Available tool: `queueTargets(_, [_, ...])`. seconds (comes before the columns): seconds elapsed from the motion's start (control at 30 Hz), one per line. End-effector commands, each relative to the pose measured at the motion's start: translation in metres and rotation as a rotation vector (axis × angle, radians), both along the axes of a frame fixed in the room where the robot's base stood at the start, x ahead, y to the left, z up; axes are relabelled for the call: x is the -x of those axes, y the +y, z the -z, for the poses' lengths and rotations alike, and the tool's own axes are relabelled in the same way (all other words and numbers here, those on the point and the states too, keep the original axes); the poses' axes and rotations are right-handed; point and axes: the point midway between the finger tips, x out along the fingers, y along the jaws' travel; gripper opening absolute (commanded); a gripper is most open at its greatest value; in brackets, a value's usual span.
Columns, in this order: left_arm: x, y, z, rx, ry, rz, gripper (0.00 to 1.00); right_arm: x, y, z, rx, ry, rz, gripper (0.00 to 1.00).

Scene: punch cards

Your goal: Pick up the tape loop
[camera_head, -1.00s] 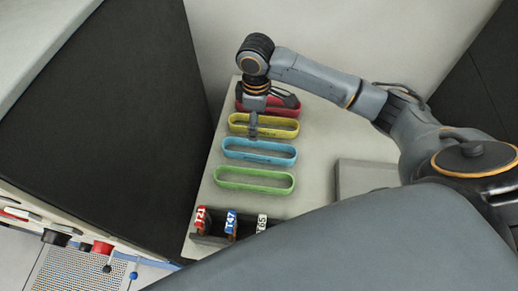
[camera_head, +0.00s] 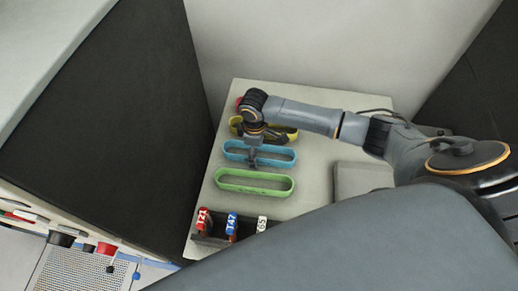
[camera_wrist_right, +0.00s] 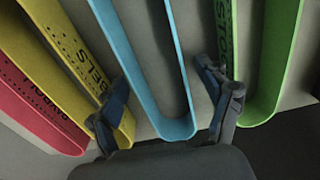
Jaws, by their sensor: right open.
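Tape loops shaped like long ovals lie in a row on the pale table. The blue loop (camera_head: 283,160) is between the yellow loop (camera_head: 291,134) and the green loop (camera_head: 254,190). The red loop (camera_head: 238,102) is mostly hidden behind my right arm. My right gripper (camera_head: 252,161) is over the blue loop. In the right wrist view, my right gripper (camera_wrist_right: 165,100) is open and empty, its fingers on either side of the blue loop's rounded end (camera_wrist_right: 176,130). One finger overlaps the yellow loop (camera_wrist_right: 70,70); the other is near the green loop (camera_wrist_right: 268,100). My left gripper is out of view.
A dark rack holds tagged items: a red T21 (camera_head: 202,219), a blue T47 (camera_head: 231,224) and a white one (camera_head: 262,224). A grey block (camera_head: 362,178) is to the right. A dark panel (camera_head: 110,110) stands left; a pale wall (camera_head: 300,45) is behind.

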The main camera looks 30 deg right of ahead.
Motion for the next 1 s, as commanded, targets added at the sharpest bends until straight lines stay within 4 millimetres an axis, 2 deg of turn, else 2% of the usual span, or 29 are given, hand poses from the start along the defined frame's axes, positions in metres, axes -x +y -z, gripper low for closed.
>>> queueTargets(0.2, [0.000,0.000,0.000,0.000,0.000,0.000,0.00,0.000,0.000,0.001,0.000,0.000,-0.001,0.78])
queueTargets(0.43, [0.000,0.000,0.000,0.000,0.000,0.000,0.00,0.000,0.000,0.001,0.000,0.000,0.000,0.31])
queueTargets(0.47, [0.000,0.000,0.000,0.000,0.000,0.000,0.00,0.000,0.000,0.001,0.000,0.000,0.000,0.30])
queueTargets(0.8, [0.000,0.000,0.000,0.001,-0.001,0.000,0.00,0.000,0.000,-0.001,-0.001,-0.001,0.000,0.29])
queueTargets(1.0, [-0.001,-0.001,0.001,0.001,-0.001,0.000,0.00,-0.001,0.000,-0.017,-0.001,-0.002,0.000,0.29])
